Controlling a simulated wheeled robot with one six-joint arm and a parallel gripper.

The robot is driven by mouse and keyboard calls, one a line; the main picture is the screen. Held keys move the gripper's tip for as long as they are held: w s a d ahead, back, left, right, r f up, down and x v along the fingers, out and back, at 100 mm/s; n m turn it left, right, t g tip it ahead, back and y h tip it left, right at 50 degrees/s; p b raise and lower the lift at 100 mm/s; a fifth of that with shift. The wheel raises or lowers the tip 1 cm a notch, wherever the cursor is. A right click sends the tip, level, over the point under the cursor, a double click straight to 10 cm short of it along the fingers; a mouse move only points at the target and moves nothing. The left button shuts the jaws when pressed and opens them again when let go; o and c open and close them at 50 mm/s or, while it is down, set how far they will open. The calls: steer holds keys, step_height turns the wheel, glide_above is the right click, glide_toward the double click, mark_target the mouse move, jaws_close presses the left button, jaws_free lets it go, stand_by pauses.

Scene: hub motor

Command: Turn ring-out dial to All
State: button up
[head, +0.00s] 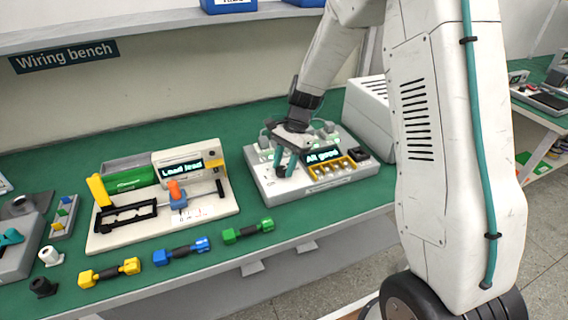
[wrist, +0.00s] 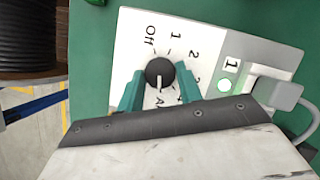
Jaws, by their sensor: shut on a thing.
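The ring-out dial (wrist: 159,72) is a round black knob with a white pointer line, on a white panel marked Off, 1, 2 and further labels. The pointer aims down in the wrist view, towards a label starting with "A" that my gripper partly hides. My gripper (wrist: 157,80) has its teal fingers on both sides of the knob, shut on it. In the head view my gripper (head: 284,163) is lowered over the left part of the grey tester (head: 326,185), and the dial is hidden there. The tester's display (head: 322,155) reads "All good".
Yellow (head: 110,273), blue (head: 182,251) and green (head: 248,231) connector leads lie along the bench's front. A lit green lamp (wrist: 224,85) and grey plug (wrist: 277,94) are beside the dial.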

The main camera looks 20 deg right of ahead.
stand_by(0.3)
steer(key=o, duration=1)
steer(key=shift+d, duration=0.1)
steer(key=shift+v, duration=3.9)
